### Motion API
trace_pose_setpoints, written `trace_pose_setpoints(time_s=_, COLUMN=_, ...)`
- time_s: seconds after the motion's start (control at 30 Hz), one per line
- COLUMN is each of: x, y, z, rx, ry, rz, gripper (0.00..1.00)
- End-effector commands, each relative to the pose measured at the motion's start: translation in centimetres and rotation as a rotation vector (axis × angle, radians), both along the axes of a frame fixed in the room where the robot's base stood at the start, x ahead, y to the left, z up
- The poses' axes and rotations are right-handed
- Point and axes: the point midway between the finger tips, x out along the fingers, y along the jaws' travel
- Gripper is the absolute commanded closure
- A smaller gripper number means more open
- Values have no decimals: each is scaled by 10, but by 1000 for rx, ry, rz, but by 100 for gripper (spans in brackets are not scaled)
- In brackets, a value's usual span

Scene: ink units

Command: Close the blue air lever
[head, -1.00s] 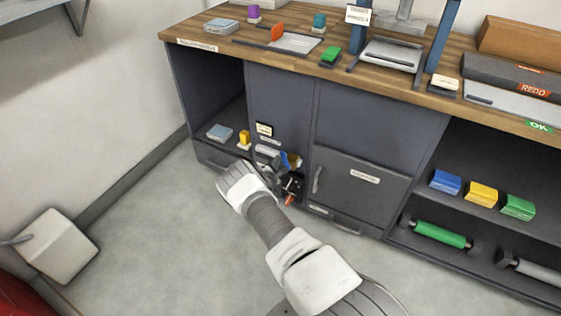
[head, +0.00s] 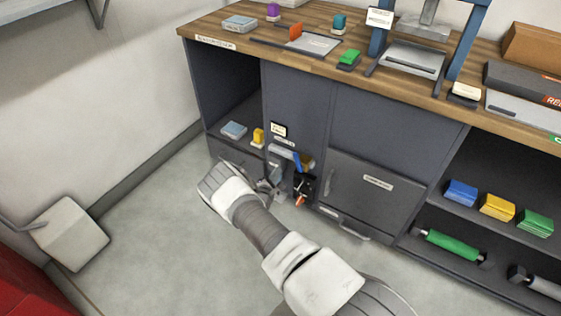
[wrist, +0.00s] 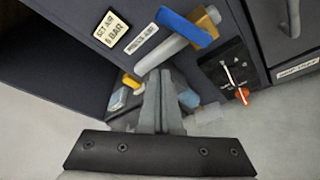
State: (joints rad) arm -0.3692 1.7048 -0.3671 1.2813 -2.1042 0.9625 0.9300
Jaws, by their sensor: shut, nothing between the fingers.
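The blue air lever (wrist: 185,28) sits on a brass-coloured valve body (wrist: 207,17) at the end of a grey pipe (wrist: 165,52) in the wrist view. Its handle lies across the line of the pipe. In the head view the blue lever (head: 297,159) shows small on the cabinet front. My gripper (wrist: 160,74) is shut and empty, its fingers together below and left of the lever. The fingers overlap the pipe's lower end in the picture; I cannot tell whether they touch anything. In the head view my gripper (head: 270,187) is partly hidden by my wrist.
A label reading "SET AIR 6 BAR" (wrist: 111,32) is at upper left. An open shelf holds a yellow block (head: 258,136) and a grey-blue box (head: 233,130).

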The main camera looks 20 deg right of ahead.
Motion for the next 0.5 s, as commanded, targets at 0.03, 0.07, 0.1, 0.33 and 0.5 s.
trace_pose_setpoints(time_s=0.03, x=-6, y=4, z=2, rx=0, ry=2, rz=0, gripper=100)
trace_pose_setpoints(time_s=0.07, x=-8, y=6, z=2, rx=0, ry=2, rz=0, gripper=100)
trace_pose_setpoints(time_s=0.1, x=-12, y=7, z=2, rx=1, ry=1, rz=0, gripper=100)
trace_pose_setpoints(time_s=0.33, x=-17, y=10, z=1, rx=1, ry=0, rz=-2, gripper=100)
trace_pose_setpoints(time_s=0.5, x=-17, y=10, z=1, rx=1, ry=0, rz=-2, gripper=100)
